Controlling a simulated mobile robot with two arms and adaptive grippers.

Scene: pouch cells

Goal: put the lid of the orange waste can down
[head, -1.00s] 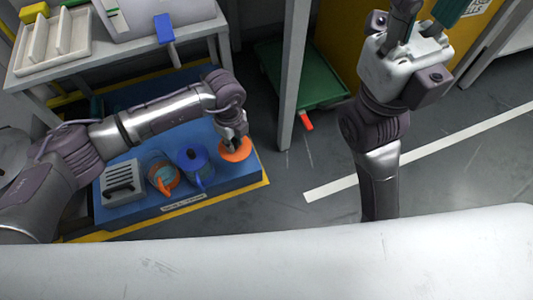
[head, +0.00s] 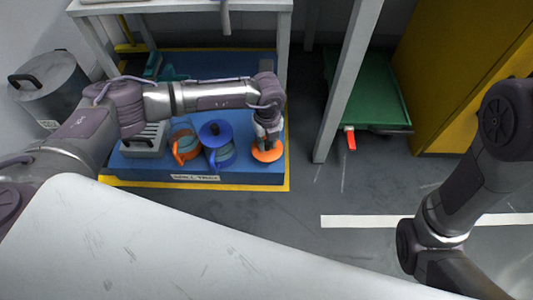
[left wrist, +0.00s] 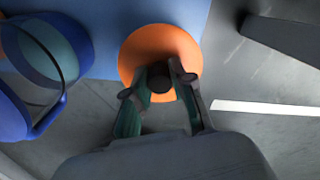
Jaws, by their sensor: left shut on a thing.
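The orange lid (head: 266,154) is a round disc at the right end of the blue platform. My left gripper (head: 268,141) is above it, shut on its dark knob. The left wrist view shows the lid (left wrist: 140,50) flat below my left gripper (left wrist: 160,78), with the fingers on both sides of the knob. I cannot tell whether the lid touches the platform. The orange waste can (head: 184,147) stands uncovered on the platform to the left, with teal showing inside. My right gripper is out of view; only the right arm shows.
A blue can with a blue lid (head: 215,130) stands between the orange can and my left gripper. A grey slotted box (head: 146,140) is further left on the blue platform (head: 240,177). A table leg (head: 345,85) and green cart (head: 368,100) are to the right.

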